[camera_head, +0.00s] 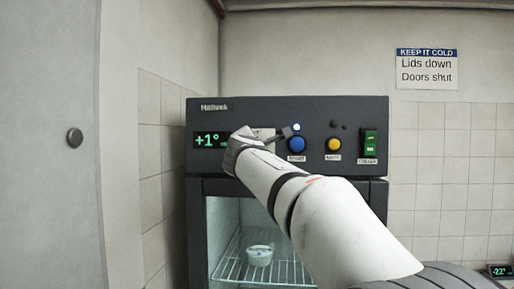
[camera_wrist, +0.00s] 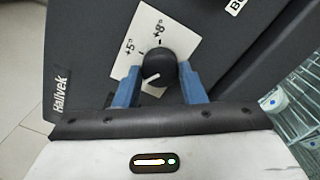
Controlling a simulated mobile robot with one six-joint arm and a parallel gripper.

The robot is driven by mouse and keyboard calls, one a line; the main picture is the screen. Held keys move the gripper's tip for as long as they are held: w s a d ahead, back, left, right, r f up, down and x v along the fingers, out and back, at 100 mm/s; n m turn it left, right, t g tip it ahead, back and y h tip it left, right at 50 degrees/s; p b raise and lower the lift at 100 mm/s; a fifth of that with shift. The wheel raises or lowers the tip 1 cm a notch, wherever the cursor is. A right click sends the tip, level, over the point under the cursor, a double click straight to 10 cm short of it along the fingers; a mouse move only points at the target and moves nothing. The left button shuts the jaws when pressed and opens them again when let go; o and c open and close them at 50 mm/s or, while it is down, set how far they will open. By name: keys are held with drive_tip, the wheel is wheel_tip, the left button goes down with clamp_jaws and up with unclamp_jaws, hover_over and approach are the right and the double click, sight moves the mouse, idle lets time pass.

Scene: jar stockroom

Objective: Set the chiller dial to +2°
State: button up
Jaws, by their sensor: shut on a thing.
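The chiller dial (camera_wrist: 157,66) is a round black knob with a white pointer line, on a white scale card (camera_wrist: 151,30) in the wrist view. The pointer slants towards the lower left of that picture. The marks +5° and +8° can be read; the lower part of the card is hidden by my gripper. My gripper (camera_wrist: 159,75) has its blue fingers on both sides of the dial, shut on it. In the head view the chiller's green display (camera_head: 209,140) reads +1°. My arm hides the dial there.
The chiller panel (camera_head: 300,107) also has a blue button (camera_head: 297,145), a yellow button (camera_head: 334,144) and a green switch (camera_head: 370,142), right of the dial. Below, a white tub (camera_head: 259,256) stands on a wire shelf behind the glass. A pale wall is at the left.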

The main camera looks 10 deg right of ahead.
drive_tip(key=shift+f, duration=0.15)
drive_tip(key=o, duration=1)
drive_tip(key=b+v, duration=0.2)
drive_tip(key=v, duration=0.5)
drive_tip(key=shift+s+b, duration=0.3)
drive_tip(key=shift+s, duration=0.1)
drive_tip(key=shift+a, duration=0.1)
